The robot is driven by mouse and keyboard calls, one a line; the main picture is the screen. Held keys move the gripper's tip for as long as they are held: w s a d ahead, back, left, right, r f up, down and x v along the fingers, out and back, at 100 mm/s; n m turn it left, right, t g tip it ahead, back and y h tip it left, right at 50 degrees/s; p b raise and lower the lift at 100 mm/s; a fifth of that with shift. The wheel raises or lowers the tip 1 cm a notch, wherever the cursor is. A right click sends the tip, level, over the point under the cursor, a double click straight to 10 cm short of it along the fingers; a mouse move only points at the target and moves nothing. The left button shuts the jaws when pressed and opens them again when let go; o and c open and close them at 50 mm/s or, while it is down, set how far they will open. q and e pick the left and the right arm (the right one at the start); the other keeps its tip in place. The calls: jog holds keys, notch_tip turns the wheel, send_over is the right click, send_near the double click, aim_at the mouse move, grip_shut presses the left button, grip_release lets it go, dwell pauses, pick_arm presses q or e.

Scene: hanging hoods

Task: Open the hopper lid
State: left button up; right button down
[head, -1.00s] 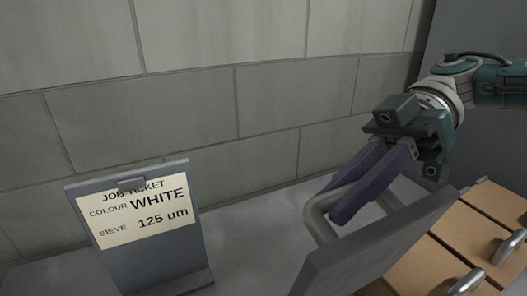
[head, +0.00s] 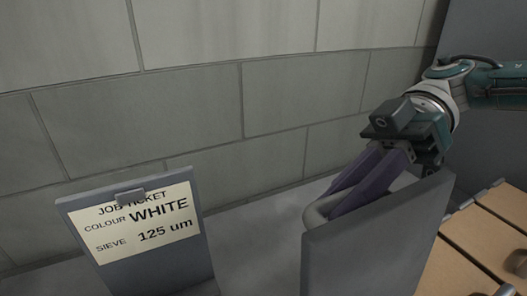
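The hopper lid (head: 375,245) is a flat grey panel at the lower right of the head view, standing steeply on edge. Its pale bar handle (head: 314,215) shows at the lid's left edge, mostly hidden behind the panel. My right gripper (head: 338,203) reaches in from the right, with its purple fingers pointing down and left behind the lid. The fingers appear closed around the handle, though the tips are partly hidden by the lid. My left gripper is not in view.
A grey stand holds a job ticket (head: 140,222) reading colour WHITE, sieve 125 um, at lower left. A grey block wall (head: 180,110) runs behind. Tan panels with metal handles (head: 485,235) lie right of the lid. Grey surface lies between stand and lid.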

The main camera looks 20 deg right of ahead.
jog(key=c, duration=0.8)
grip_release()
jog(key=shift+o, duration=0.2)
jog(key=shift+w+d+b, duration=0.1)
jog(key=shift+d+b, duration=0.25)
jog(key=shift+d, duration=0.05)
jog(key=b+v, duration=0.6)
jog(key=v, duration=0.3)
jog(key=shift+r, duration=0.2)
